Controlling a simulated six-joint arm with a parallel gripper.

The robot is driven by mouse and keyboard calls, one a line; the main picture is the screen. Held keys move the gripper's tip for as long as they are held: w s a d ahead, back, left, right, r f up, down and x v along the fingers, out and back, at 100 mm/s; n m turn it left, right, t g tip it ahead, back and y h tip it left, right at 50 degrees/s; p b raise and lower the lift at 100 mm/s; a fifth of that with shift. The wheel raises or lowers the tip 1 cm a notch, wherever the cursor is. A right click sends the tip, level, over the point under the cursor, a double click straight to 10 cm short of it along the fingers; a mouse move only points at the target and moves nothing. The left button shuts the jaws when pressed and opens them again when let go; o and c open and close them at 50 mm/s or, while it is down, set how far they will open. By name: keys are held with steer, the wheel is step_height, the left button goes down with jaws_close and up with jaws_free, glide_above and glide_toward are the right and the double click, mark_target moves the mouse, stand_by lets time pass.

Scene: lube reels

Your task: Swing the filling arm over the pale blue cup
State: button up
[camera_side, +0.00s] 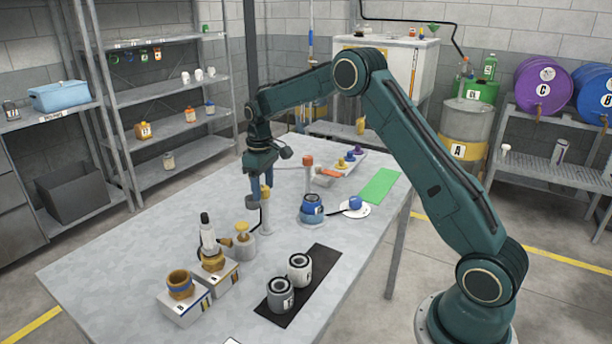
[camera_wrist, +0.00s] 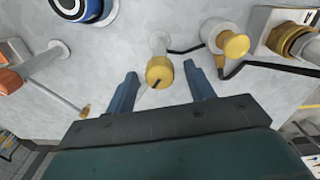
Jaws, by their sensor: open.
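My gripper (camera_side: 261,190) points down over the table, and its two blue fingers (camera_wrist: 160,70) are open. A yellow-topped grey post (camera_side: 267,218) stands just below it. In the wrist view its yellow knob (camera_wrist: 159,72) lies between the fingertips, with a gap on each side. A post with an orange top (camera_side: 308,161) stands to the right, with a thin grey arm reaching left from it; this looks like the filling arm. The orange top (camera_wrist: 9,81) is at the left edge of the wrist view. I cannot make out a clearly pale blue cup.
A white cup (camera_side: 299,266) and a grey cup (camera_side: 280,294) stand on a black mat (camera_side: 318,268). A second yellow-knobbed post (camera_side: 243,240) and brass fittings stand in front.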

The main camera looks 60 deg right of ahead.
steer(key=shift+f, duration=0.15)
jaws_close()
